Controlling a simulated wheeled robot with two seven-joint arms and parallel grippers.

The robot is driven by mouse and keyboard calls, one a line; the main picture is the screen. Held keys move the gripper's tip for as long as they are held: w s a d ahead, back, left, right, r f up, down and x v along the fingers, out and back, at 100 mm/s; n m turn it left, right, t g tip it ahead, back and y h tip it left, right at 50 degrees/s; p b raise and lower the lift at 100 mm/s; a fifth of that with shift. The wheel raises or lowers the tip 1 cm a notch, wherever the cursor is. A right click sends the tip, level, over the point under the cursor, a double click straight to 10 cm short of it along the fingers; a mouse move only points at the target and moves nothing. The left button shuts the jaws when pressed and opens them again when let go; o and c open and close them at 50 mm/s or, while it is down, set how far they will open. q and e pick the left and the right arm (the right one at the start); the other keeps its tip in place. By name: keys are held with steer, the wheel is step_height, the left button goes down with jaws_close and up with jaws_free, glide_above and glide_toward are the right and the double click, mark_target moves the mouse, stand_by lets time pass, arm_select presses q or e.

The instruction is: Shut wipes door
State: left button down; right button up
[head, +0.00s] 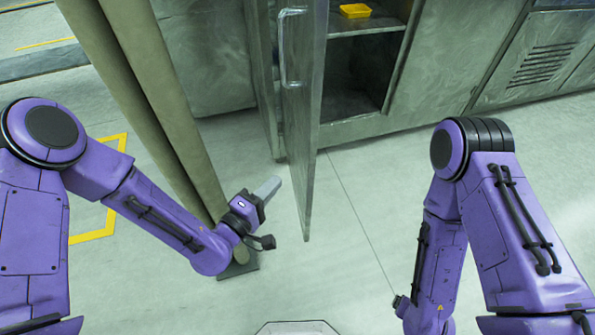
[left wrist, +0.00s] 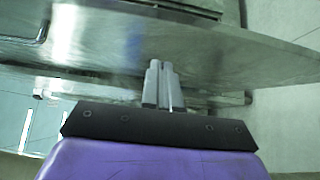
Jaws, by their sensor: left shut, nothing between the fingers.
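The grey metal cabinet door (head: 304,110) stands swung open, edge toward me, with a bar handle (head: 287,48) on its left face. The open cabinet (head: 362,75) is behind it, to the right. My left gripper (head: 268,187) is shut and empty, just left of the door's lower part in the head view. In the left wrist view the closed fingers (left wrist: 160,84) point at the door's face (left wrist: 175,45); I cannot tell whether they touch it. My right arm shows at the right, but its fingers are out of the frame.
A yellow tray (head: 355,11) sits on the shelf inside the cabinet. A thick greenish post (head: 143,90) runs down behind my left arm to a base on the floor. A vented cabinet front (head: 540,62) is at the right. The floor right of the door is clear.

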mark_target(307, 163)
arm_select(q)
steer(key=w+d, duration=0.2)
steer(key=d, duration=0.1)
steer(key=w+d+p, duration=0.1)
steer(key=d, duration=0.1)
steer(key=shift+w, duration=0.15)
steer(key=shift+w+d, duration=0.1)
steer(key=shift+d, duration=0.5)
